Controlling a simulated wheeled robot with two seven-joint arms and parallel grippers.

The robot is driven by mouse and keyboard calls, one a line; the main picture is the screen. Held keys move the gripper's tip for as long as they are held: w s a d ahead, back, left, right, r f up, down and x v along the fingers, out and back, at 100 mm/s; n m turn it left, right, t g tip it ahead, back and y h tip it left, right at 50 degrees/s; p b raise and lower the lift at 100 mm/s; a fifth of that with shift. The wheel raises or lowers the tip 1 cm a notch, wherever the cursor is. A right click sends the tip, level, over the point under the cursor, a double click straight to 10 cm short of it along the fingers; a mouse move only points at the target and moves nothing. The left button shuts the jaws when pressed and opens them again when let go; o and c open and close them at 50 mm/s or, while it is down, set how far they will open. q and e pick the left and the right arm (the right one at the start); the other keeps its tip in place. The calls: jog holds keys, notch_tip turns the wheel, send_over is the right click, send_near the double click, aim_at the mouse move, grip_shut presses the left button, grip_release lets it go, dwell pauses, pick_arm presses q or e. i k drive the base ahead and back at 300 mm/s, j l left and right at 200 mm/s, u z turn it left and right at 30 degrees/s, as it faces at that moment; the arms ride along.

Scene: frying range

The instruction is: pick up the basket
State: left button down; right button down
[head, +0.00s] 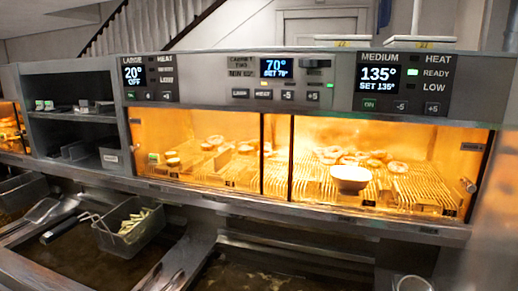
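A wire-framed metal fry basket (146,238) is at the lower left in the head view, with pale fries (134,221) inside. Its handle, with a dark grip (57,233), points left over the fryer vat. The basket sits at the right side of the left vat (88,262), which holds dark oil. Whether it rests on the rim or hangs over the oil is hard to tell. Neither of my grippers shows in this view.
A heated cabinet (210,160) with glass fronts stands behind the fryers, holding rings of food and a white bowl (351,178). A second vat (255,275) is at the bottom centre. A round container (412,284) stands at the bottom right.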

aim_at(123, 232)
jog(key=j+z, duration=0.2)
jog(key=j, duration=2.3)
